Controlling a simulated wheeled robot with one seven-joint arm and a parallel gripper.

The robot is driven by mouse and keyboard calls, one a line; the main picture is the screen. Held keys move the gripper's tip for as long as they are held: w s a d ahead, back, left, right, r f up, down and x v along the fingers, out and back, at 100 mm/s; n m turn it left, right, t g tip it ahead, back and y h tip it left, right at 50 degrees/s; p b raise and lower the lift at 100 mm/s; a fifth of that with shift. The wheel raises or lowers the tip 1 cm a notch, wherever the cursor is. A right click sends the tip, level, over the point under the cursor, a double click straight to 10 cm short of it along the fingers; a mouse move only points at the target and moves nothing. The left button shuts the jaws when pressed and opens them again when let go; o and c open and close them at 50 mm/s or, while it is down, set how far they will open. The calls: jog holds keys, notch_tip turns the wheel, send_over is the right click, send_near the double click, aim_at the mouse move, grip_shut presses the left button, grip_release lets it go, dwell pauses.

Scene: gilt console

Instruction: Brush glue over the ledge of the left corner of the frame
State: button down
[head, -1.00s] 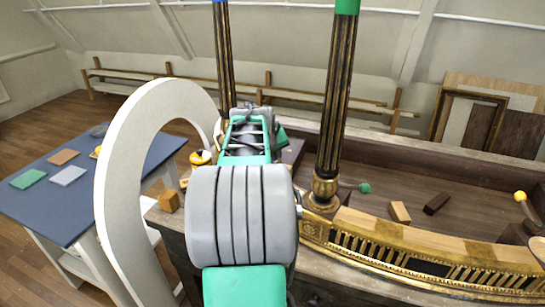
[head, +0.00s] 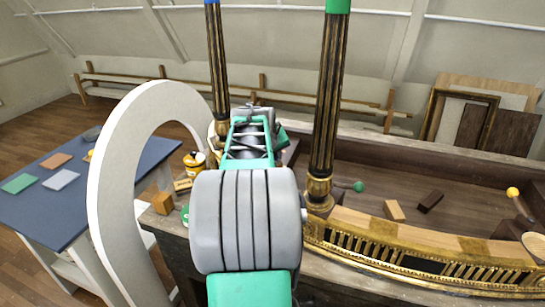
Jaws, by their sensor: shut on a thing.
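The gilt console frame (head: 400,262) curves along the right, with a wooden top strip and a pierced gold front. Its left corner lies at the gilt foot (head: 318,190) of a dark fluted column, partly behind my arm. A yellow pot with a dark band (head: 194,163), perhaps the glue, stands left of my arm. My grey and teal arm reaches forward over the bench and fills the middle of the view. My gripper's fingers are hidden behind it, and no brush can be made out.
A second column (head: 219,60) stands behind my arm. A white arch (head: 107,180) stands close on the left, before a blue-topped table (head: 40,205). A wooden block (head: 162,203) sits at the bench's left end. Small blocks (head: 394,211) lie inside the frame.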

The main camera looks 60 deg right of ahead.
jog(key=shift+w+a+r+p, duration=0.15)
jog(key=shift+r+p, duration=0.1)
jog(key=shift+r, duration=0.35)
jog(key=shift+w+d+r+p, duration=0.1)
jog(key=shift+r+p, duration=0.15)
jog(key=shift+r, duration=0.35)
jog(key=shift+r+p, duration=1.55)
jog(key=shift+r, duration=1)
